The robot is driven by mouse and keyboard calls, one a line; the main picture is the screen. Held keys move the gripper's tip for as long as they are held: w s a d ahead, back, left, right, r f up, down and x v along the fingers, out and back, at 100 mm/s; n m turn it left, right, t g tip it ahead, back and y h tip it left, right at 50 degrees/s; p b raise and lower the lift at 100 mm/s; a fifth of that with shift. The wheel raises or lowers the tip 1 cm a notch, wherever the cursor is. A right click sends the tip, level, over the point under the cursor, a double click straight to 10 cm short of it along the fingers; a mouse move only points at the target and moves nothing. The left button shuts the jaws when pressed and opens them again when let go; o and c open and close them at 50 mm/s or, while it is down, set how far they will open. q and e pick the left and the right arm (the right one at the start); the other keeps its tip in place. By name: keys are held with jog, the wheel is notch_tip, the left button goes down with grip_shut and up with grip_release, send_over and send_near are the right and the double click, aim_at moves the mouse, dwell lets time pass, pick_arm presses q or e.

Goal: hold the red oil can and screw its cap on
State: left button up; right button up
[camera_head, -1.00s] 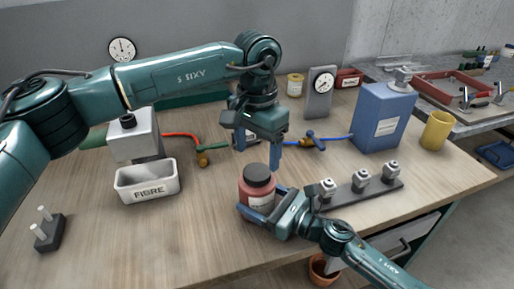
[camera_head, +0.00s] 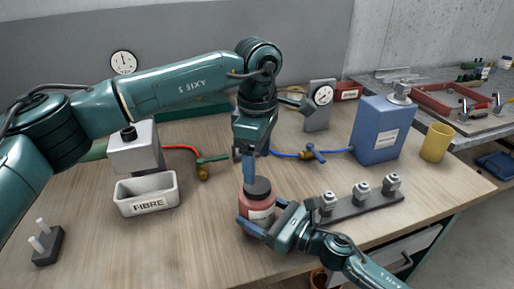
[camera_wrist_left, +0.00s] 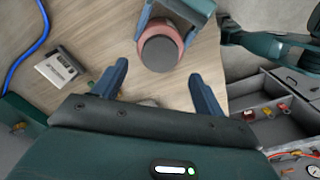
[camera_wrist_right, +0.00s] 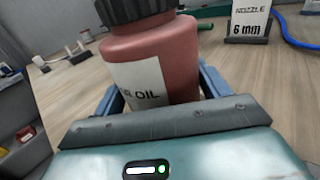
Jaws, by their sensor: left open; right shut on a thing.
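The red oil can (camera_head: 262,214) stands upright near the front middle of the table, with a black cap (camera_head: 257,187) on top. How tightly the cap sits cannot be told. My right gripper (camera_head: 255,222) is shut around the can's body; the right wrist view shows the can (camera_wrist_right: 165,65), its oil label and the ribbed cap (camera_wrist_right: 135,8). My left gripper (camera_head: 249,182) points down at the cap, its fingers partly overlapping in the head view. In the left wrist view it is open (camera_wrist_left: 159,69), with the cap (camera_wrist_left: 160,53) just beyond its fingertips, apparently not gripped.
A white FIBRE bin (camera_head: 146,195) stands at left, with a dark block with pegs (camera_head: 46,246) in front. A rail with three fittings (camera_head: 355,206) lies close to the right gripper. A blue canister (camera_head: 380,130) and yellow cup (camera_head: 436,143) stand at right.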

pick_arm(q)
jog(key=n, duration=0.4)
jog(key=shift+r+n, duration=0.1)
jog(key=shift+n, duration=0.2)
jog(key=n, duration=0.4)
jog(key=shift+r, duration=0.15)
jog(key=n, duration=0.4)
jog(key=shift+r+n, duration=0.1)
jog(key=shift+n, duration=0.3)
jog(key=n, duration=0.4)
jog(key=shift+r, duration=0.15)
jog(key=n, duration=0.4)
jog(key=shift+r+n, duration=0.1)
jog(key=shift+n, duration=0.2)
jog(key=n, duration=0.4)
jog(key=shift+r+n, duration=0.1)
jog(key=shift+n, duration=0.2)
jog(key=n, duration=0.3)
jog(key=shift+r+n, duration=0.15)
jog(key=shift+n, duration=0.15)
jog(key=n, duration=0.4)
jog(key=shift+r, duration=0.1)
